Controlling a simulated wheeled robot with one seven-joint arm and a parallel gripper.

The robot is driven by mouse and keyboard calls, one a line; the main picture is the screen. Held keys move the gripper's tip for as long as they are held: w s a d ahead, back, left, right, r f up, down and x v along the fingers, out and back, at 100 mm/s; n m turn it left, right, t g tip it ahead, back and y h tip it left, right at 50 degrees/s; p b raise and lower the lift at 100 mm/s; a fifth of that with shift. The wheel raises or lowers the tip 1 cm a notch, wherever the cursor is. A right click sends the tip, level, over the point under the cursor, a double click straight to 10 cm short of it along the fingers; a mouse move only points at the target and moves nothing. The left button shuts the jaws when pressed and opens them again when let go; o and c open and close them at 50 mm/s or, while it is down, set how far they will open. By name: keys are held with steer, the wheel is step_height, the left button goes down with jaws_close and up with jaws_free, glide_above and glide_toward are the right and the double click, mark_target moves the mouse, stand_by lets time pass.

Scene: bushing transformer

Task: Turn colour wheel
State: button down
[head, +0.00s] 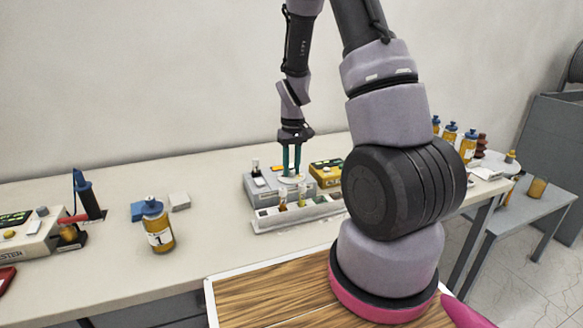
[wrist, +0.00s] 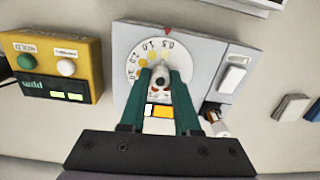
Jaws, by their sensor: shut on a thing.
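The colour wheel (wrist: 147,59) is a white disc with numbers and coloured dots, set in a grey box (wrist: 124,38). A red triangle mark sits on the box at the wheel's edge, near the number 0.5. My gripper (wrist: 160,77) has its two green fingers closed on the wheel's grey centre knob (wrist: 160,75). The fingers hide part of the lower wheel. In the head view, my gripper (head: 291,175) points straight down onto the wheel (head: 291,179) on the grey box (head: 262,190).
A yellow box (wrist: 66,60) with green and white buttons stands beside the grey box. A white rack (head: 300,216) with small vials is in front of it. A bottle (head: 157,228) and tester (head: 28,238) stand to the left. A wooden-topped surface (head: 270,297) is in front.

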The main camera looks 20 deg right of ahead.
mark_target(292, 169)
steer(key=shift+m, duration=3.1)
steer(key=c, duration=0.6)
jaws_free()
steer(key=shift+r, duration=0.1)
step_height(292, 169, up, 11)
steer(key=shift+d+f, duration=0.1)
steer(key=shift+f, duration=0.1)
